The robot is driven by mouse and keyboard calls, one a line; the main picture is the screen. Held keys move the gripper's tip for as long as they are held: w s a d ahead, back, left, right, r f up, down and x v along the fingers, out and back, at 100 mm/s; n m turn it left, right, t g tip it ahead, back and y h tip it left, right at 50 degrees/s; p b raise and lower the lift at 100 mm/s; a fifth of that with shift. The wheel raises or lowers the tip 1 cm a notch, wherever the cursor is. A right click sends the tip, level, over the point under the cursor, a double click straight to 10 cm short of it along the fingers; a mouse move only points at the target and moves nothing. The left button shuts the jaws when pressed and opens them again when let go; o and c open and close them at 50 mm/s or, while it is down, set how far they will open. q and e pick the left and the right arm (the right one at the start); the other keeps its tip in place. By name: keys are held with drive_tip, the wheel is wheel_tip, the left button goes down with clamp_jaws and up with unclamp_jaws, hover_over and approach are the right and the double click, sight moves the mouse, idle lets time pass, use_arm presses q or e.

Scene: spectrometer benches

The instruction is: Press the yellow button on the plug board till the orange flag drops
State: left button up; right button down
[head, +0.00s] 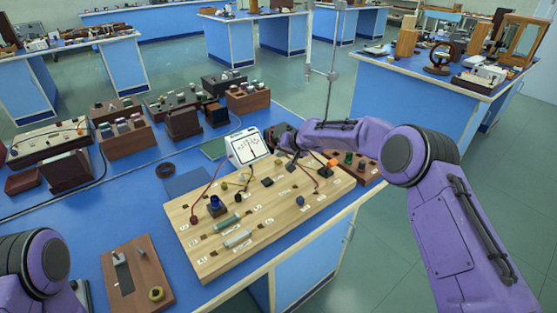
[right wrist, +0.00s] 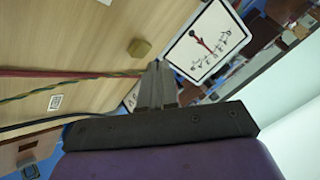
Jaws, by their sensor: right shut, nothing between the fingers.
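The pale wooden plug board (head: 285,222) lies on the blue bench in the head view, with wires, sockets and small parts on it. A small orange piece (head: 332,162), possibly the flag, shows near the board's far right corner. My left gripper is out of view.
A white-faced meter (head: 247,147) stands behind the board and also shows in the right wrist view (right wrist: 207,40). Red and yellow-green wires (right wrist: 60,84) cross the board. A brown board with a knob (head: 138,275) lies at left. Wooden boxes (head: 126,137) stand farther back.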

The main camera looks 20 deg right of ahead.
sight(281, 162)
wheel_tip(281, 162, up, 5)
drive_tip(key=p, duration=0.4)
idle(0.4)
